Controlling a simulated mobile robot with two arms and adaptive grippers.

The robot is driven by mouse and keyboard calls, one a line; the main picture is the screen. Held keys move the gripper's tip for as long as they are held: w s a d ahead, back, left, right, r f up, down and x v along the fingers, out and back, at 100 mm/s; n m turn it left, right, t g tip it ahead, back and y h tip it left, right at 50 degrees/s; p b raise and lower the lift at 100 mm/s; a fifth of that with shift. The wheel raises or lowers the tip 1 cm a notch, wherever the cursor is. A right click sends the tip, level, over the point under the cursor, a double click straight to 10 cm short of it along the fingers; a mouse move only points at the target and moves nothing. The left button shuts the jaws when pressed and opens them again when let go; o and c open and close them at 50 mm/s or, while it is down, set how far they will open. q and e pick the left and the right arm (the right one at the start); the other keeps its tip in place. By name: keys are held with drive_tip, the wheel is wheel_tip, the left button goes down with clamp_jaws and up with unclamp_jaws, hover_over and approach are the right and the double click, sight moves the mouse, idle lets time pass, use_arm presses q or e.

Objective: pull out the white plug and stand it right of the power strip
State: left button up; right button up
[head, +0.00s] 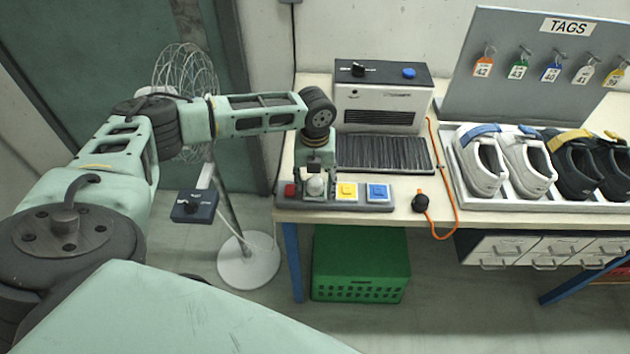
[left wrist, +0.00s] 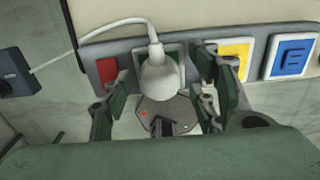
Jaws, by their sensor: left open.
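The grey power strip (head: 380,205) lies along the table's front edge, with a red switch at its left end. The white plug (head: 315,187) is at the socket next to the switch. In the left wrist view the plug (left wrist: 160,80) is a round white body with a white cord leaving its top. Its prongs are hidden. My left gripper (head: 316,172) is above the plug, pointing down. Its fingers are open on either side of the plug, with visible gaps. My right gripper is not in view.
Yellow (head: 347,191) and blue (head: 378,192) socket covers sit right of the plug. A black plug (head: 420,202) with an orange cable lies on the table right of the strip. A machine (head: 380,105) stands behind, and a shoe tray (head: 545,204) is further right.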

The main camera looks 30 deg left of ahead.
sight(315, 180)
use_arm(q)
drive_tip(key=shift+p, duration=0.35)
idle(0.5)
clamp_jaws()
idle(0.6)
drive_tip(key=shift+d+r, duration=0.1)
drive_tip(key=shift+r, duration=0.1)
drive_tip(key=shift+w+d+r+p, duration=0.1)
drive_tip(key=shift+w+r+p, duration=0.05)
drive_tip(key=shift+r+p, duration=0.55)
drive_tip(key=shift+a+r+p, duration=0.2)
drive_tip(key=shift+r+p, duration=0.45)
drive_tip(key=shift+p, duration=0.25)
drive_tip(key=shift+r+p, duration=1.5)
drive_tip(key=shift+p, duration=0.05)
